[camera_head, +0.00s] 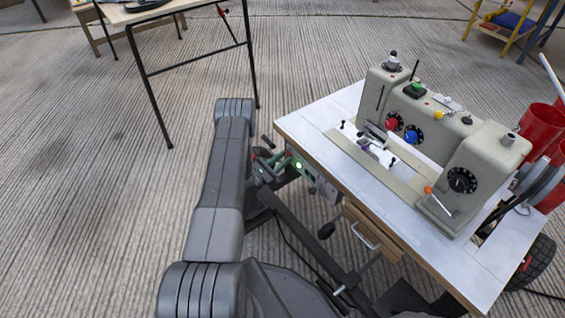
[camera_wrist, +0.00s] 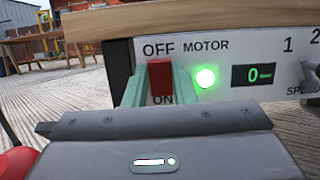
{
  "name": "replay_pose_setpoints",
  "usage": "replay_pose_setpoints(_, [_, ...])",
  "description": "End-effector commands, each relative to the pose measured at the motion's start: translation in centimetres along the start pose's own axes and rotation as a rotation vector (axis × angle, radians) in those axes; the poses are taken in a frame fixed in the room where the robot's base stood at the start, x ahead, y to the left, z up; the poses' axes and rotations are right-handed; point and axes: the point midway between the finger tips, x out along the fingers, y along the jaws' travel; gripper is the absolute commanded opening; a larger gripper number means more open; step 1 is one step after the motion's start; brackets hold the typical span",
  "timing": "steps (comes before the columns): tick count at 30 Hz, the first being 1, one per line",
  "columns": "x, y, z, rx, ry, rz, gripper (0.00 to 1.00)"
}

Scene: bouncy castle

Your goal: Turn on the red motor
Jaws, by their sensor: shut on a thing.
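The red motor switch (camera_wrist: 160,78) is on a white control panel in the wrist view, with OFF printed above it and ON below. My gripper (camera_wrist: 159,92) is shut on the switch, one pale green finger on each side. The fingers and gripper body hide its lower part, and I cannot tell which way it is set. A round green light (camera_wrist: 205,78) beside it glows. In the head view the green light (camera_head: 298,166) shows on the panel under the sewing machine table, with my gripper (camera_head: 277,162) just left of it.
The sewing machine (camera_head: 410,105) stands on a white-topped table (camera_head: 300,125). A display (camera_wrist: 254,75) reads 0, with speed markings to its right. A wooden drawer (camera_head: 375,232) is below the tabletop. Red cones (camera_head: 537,125) stand at the right.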

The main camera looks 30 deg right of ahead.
Motion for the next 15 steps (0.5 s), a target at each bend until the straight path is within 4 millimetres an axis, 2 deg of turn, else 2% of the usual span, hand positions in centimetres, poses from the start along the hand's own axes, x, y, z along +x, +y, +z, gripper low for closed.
replay_pose_setpoints(7, [-0.01, -0.03, -0.02, -0.001, 0.001, 0.000, 0.01])
replay_pose_setpoints(8, [-0.01, -0.03, -0.02, -0.001, 0.001, 0.000, 0.26])
replay_pose_setpoints(11, [-0.02, -0.03, -0.01, -0.001, 0.001, 0.000, 0.45])
replay_pose_setpoints(15, [-0.01, -0.02, 0.00, -0.001, 0.001, 0.000, 0.45])
